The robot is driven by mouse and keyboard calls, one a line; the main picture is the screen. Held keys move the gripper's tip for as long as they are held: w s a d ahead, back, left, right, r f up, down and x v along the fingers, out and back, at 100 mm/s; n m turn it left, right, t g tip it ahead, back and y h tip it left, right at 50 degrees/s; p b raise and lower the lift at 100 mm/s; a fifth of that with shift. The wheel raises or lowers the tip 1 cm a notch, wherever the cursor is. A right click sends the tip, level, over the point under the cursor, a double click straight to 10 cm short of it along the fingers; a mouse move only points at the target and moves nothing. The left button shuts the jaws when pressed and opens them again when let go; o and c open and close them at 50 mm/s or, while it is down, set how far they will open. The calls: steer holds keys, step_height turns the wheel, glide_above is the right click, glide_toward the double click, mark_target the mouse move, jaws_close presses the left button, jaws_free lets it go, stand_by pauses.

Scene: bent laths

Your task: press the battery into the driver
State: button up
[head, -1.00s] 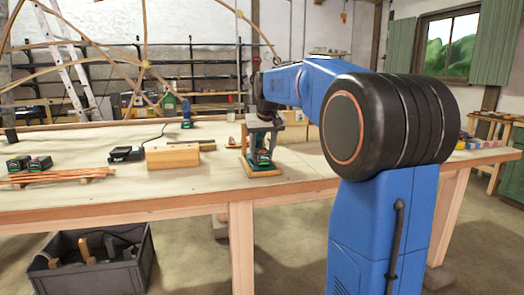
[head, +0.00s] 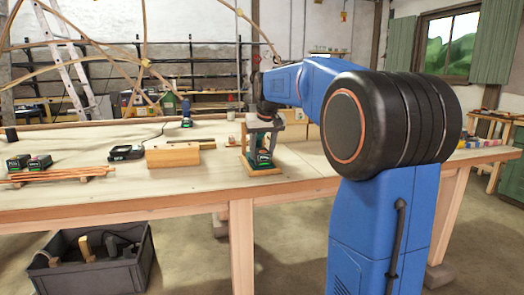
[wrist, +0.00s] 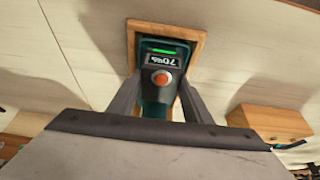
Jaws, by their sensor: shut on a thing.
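My gripper (head: 262,150) points down over a small wooden stand (head: 260,170) on the workbench. Its two grey fingers are shut on a green-and-black battery (head: 263,158) low at the stand. In the wrist view the battery (wrist: 160,80) sits between the fingers (wrist: 155,90). It shows a lit green bar, a display that reads upside down and a round orange button. The stand's wooden rim (wrist: 200,45) frames its far end. I cannot clearly tell the driver apart from the battery at the stand, nor how deep the battery sits.
A wooden block (head: 172,155) and a black charger (head: 126,153) lie left of the stand. Two dark batteries (head: 40,162) and thin laths (head: 60,176) lie at the far left. A blue tool (head: 186,112) stands behind. A grey crate (head: 95,265) is on the floor.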

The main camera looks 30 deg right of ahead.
mark_target(262, 136)
steer(key=shift+f, duration=0.85)
stand_by(1.1)
steer(key=o, duration=1.4)
steer(key=shift+r, duration=3.5)
steer(key=shift+s+a, duration=0.1)
steer(key=s+a+f+n, duration=0.1)
steer(key=s+a+f, duration=0.4)
steer(key=s, duration=0.5)
steer(key=s+a+f+n, duration=0.1)
steer(key=s+a+f, duration=0.4)
steer(key=s, duration=0.4)
steer(key=s+a+f, duration=0.5)
steer(key=s+a, duration=0.1)
steer(key=s, duration=0.4)
steer(key=shift+n+t+y, duration=0.3)
steer(key=shift+n+y, duration=0.3)
steer(key=s+f, duration=0.3)
steer(key=s+a+f, duration=0.1)
steer(key=s+f, duration=0.2)
steer(key=s+a+f, duration=0.1)
steer(key=s+f, duration=0.2)
steer(key=f, duration=0.1)
steer(key=shift+s, duration=0.35)
